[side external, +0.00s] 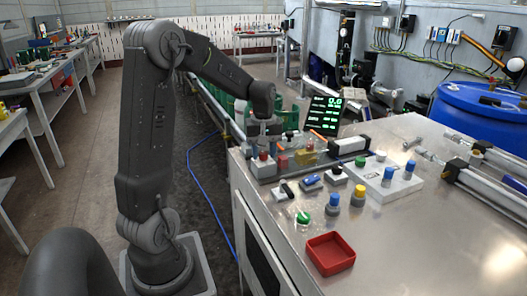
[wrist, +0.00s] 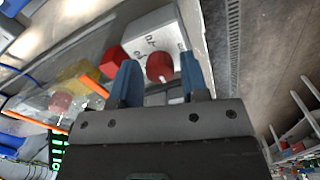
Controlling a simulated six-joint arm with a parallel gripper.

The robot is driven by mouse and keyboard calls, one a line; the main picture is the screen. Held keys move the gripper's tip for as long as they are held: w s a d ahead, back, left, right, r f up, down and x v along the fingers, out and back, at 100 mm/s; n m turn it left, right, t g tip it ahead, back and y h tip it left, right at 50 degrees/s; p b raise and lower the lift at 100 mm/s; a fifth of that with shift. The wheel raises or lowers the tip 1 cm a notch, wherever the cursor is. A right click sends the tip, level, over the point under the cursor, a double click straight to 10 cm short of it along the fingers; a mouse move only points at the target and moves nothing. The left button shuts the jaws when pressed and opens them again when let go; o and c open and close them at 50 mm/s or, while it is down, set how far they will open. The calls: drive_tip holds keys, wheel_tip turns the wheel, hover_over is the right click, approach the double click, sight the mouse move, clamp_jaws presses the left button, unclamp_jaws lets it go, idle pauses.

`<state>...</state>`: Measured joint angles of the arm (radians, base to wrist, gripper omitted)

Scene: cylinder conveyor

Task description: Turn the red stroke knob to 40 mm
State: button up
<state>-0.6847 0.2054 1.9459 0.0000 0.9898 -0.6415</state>
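The red stroke knob (wrist: 160,68) is a round red cap on a white box (wrist: 148,37) with dark markings in the wrist view. In the side view the red knob (side external: 263,156) sits on the white box (side external: 262,168) at the bench's left edge. My gripper (wrist: 160,75) points at the knob, with one blue finger on each side and a gap showing beside it. In the side view my gripper (side external: 265,127) is above the box. Whether the fingertips reach knob depth is unclear. The display (side external: 323,115) shows green digits, with 0.0 at the top.
A red cube (side external: 282,162) and a yellow block (side external: 304,157) stand right of the box. Several buttons and switches, including a green knob (side external: 303,217), are nearer the front. A red tray (side external: 330,254) lies at the front.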

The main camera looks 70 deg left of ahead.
sight(264, 153)
drive_tip(key=shift+o, duration=0.8)
wheel_tip(264, 153, up, 12)
drive_tip(key=shift+d, duration=0.1)
drive_tip(key=s+d+f+m+t, duration=0.1)
drive_tip(key=s+d+m, duration=0.3)
drive_tip(key=d, duration=0.4)
drive_tip(key=s+d+f+m+t, duration=0.1)
drive_tip(key=s+d+m+t, duration=0.1)
drive_tip(key=s+d+m, duration=0.2)
drive_tip(key=s+d+f+m+t, duration=0.1)
drive_tip(key=s+d+m+t, duration=0.1)
drive_tip(key=s+d+m, duration=0.2)
drive_tip(key=d+m, duration=0.3)
drive_tip(key=d, duration=0.5)
drive_tip(key=shift+d+t, duration=0.3)
drive_tip(key=shift+d, duration=0.05)
drive_tip(key=shift+w, duration=0.1)
drive_tip(key=shift+c, duration=0.4)
